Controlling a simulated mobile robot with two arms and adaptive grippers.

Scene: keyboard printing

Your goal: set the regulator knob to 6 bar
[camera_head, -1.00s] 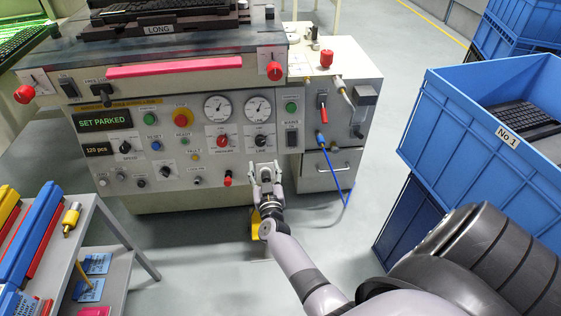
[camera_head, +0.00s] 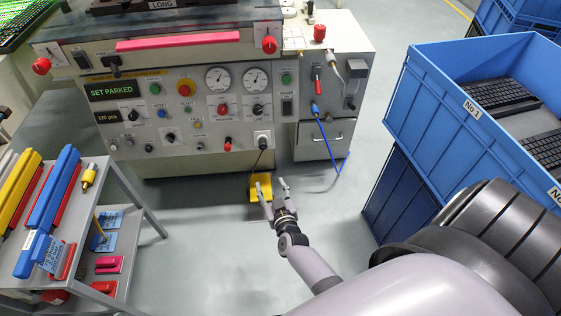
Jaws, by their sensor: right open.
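The machine's front panel (camera_head: 150,125) shows at the upper left. Two round gauges sit on it, a left one (camera_head: 218,79) and a right one (camera_head: 255,78). A red knob (camera_head: 223,109) is under the left gauge and a black knob (camera_head: 258,109) under the right one. Their labels are too small to read, so I cannot tell which is the regulator knob or its setting. My right gripper (camera_head: 271,187) is open and empty, low in front of the panel and apart from the knobs. My left gripper is not in view.
A yellow pedal (camera_head: 254,190) lies on the floor behind my right gripper, with a black cable up to the panel. A blue hose hangs by the side cabinet (camera_head: 330,105). Blue crates (camera_head: 450,120) stand at right, a tool trolley (camera_head: 150,212) at left.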

